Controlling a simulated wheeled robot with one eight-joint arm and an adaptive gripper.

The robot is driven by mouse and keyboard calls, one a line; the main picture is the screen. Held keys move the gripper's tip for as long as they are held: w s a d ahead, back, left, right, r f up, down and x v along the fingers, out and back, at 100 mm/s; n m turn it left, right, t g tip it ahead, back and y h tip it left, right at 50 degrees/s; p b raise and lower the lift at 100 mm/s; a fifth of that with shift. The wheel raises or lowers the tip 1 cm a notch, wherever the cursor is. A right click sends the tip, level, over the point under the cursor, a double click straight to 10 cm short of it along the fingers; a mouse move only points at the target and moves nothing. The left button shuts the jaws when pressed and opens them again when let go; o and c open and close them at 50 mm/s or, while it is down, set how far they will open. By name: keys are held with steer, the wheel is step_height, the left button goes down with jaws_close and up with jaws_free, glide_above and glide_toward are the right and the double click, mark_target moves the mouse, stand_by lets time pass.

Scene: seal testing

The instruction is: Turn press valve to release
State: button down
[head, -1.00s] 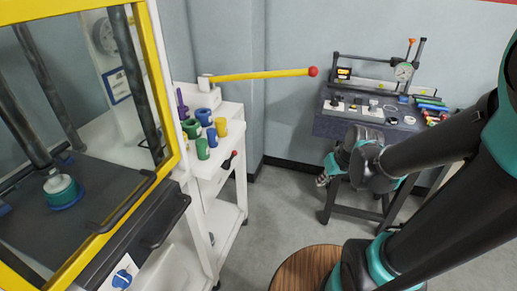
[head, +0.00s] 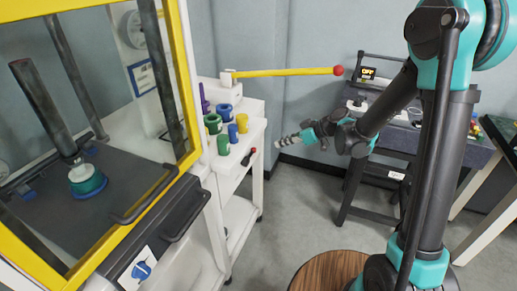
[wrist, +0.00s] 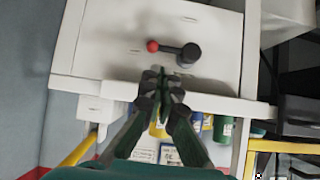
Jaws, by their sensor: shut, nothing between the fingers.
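The press valve is a small black lever with a red knob (head: 249,156) on the front of the white cart, below its top. In the wrist view the black lever (wrist: 185,52) lies about level, with its red tip at the left, on a white panel. My gripper (head: 280,142) is to the right of the valve in the head view, pointing at the cart and apart from it. In the wrist view my gripper (wrist: 163,76) has its fingers together, just below the lever in the picture, with nothing held. No contact with the valve shows.
A long yellow handle with a red ball (head: 290,72) juts right above the cart. Several coloured cylinders (head: 222,145) stand on the cart top (head: 247,106). The yellow-framed press (head: 187,60) is at left. A dark table (head: 410,138) stands behind my arm.

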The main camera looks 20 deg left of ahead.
steer(key=shift+w+a+n, duration=0.1)
steer(key=shift+a+n, duration=0.2)
steer(key=shift+a, duration=0.55)
steer(key=shift+a+f, duration=0.1)
steer(key=s+x, duration=0.1)
steer(key=x, duration=0.8)
steer(key=shift+w+a, duration=0.35)
steer(key=shift+w, duration=0.05)
